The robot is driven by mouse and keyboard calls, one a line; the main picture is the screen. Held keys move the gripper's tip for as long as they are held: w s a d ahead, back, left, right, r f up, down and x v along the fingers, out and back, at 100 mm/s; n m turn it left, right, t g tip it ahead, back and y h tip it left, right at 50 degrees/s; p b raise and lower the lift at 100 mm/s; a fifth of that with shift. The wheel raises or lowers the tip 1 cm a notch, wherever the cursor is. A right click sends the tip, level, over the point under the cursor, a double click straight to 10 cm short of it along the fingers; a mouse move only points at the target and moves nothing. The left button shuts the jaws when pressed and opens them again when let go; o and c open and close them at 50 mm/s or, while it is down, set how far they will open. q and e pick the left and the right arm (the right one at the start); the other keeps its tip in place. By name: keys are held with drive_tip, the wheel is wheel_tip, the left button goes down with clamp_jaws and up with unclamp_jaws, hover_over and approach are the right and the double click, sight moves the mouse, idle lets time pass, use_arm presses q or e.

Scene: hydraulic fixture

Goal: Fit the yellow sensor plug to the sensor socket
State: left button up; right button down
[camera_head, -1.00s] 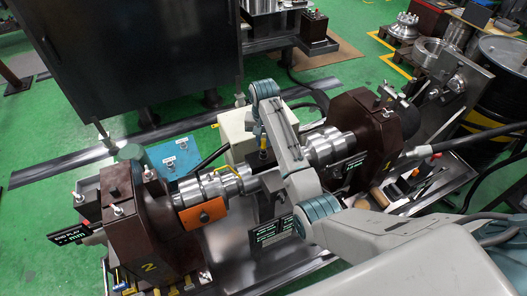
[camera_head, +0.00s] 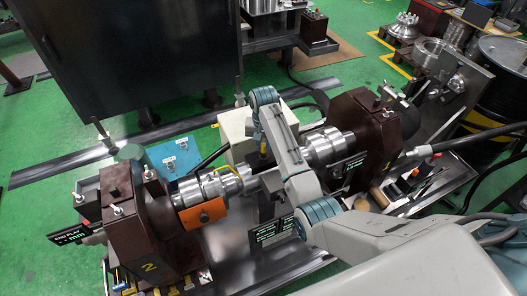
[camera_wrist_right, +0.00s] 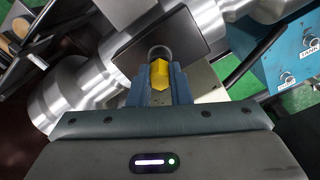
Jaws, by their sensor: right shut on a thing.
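The yellow sensor plug (camera_wrist_right: 159,76) is between the two blue fingers of my right gripper (camera_wrist_right: 158,88) in the right wrist view. A dark round end (camera_wrist_right: 160,52) lies directly beyond the yellow body, against a dark flat plate (camera_wrist_right: 165,42) beside the shaft. I cannot tell whether this round end is the sensor socket or part of the plug, nor whether plug and socket touch. In the head view my right gripper (camera_head: 262,157) is at the middle of the shaft, mostly hidden by its wrist. My left gripper is not in view.
The silver shaft (camera_head: 326,146) spans between brown supports marked 2 (camera_head: 143,228) and 1 (camera_head: 372,118). An orange block (camera_head: 203,213) and a yellow curved line are on its left part. A cream box (camera_head: 236,128) and a blue box (camera_head: 176,155) stand behind.

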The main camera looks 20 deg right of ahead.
idle(0.6)
drive_tip(key=c, duration=1.3)
unclamp_jaws()
drive_tip(key=shift+f, duration=0.1)
drive_tip(key=shift+o, duration=0.2)
